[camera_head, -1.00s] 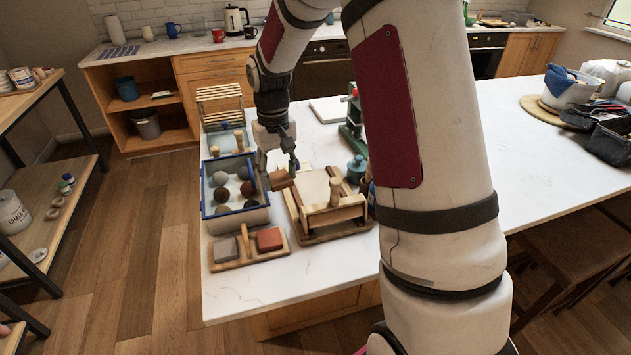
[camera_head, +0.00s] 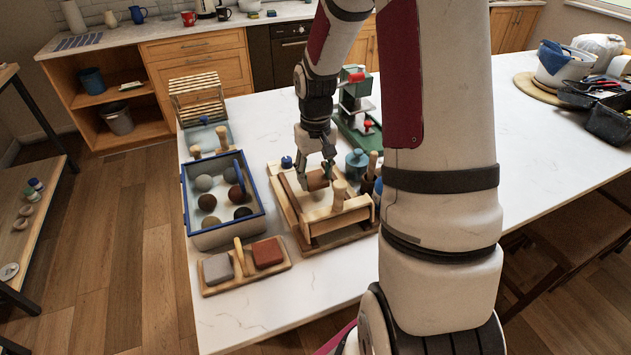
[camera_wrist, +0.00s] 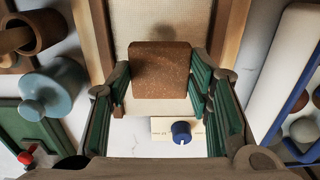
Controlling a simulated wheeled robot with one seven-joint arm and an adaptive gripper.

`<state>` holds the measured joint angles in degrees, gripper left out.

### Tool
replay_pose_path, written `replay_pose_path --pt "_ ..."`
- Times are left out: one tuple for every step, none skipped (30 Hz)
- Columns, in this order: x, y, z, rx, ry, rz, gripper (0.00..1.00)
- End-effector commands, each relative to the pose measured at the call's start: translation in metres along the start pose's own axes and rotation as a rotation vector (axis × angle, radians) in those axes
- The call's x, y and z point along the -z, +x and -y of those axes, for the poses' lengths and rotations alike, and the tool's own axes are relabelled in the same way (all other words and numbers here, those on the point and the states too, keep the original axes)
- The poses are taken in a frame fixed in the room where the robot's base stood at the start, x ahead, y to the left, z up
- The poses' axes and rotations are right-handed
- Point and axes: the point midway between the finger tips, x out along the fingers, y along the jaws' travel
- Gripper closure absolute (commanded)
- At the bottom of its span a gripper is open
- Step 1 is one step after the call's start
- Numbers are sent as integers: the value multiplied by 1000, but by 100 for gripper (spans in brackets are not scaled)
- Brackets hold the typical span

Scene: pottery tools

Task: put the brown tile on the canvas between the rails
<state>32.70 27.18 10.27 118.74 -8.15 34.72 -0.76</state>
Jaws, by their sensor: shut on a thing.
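My gripper (camera_head: 317,176) is shut on the brown tile (camera_wrist: 160,70), which sits between its green-lined fingers. In the head view the tile (camera_head: 317,181) shows partly, over the wooden frame with the canvas. In the wrist view the pale canvas (camera_wrist: 130,25) lies beyond the tile, with a wooden rail (camera_wrist: 231,42) on the right and another on the left. The tile is lined up between the rails and a shadow falls on the canvas behind it. I cannot tell whether the tile touches the canvas. A wooden roller with upright handles (camera_head: 338,196) stands across the frame's near end.
A blue-rimmed bin (camera_head: 214,236) of several balls stands left of the frame. A wooden tray (camera_head: 283,267) with a grey and a red block is in front of it. A teal jar (camera_head: 356,165) and a green press (camera_head: 355,108) stand right and behind.

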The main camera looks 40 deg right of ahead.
Motion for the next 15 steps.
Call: replay_pose_path --pt "-1 8 0 1 -1 3 83" --pt "-1 12 0 1 -1 4 83" --pt "-1 18 0 0 -1 5 83" --pt "-1 22 0 0 0 3 83" --pt "-1 25 0 0 0 3 83" --pt "-1 28 0 0 0 3 83" --pt "0 29 0 0 0 2 83" --pt "0 29 0 0 0 0 83" --pt "0 29 0 0 0 0 83" --pt "0 29 0 0 0 -1 83" --pt "0 29 0 0 0 0 83" --pt "0 29 0 0 0 0 83" --pt "0 29 0 0 0 0 83" --pt "0 29 0 0 0 0 83" --pt "0 30 0 0 0 0 83"
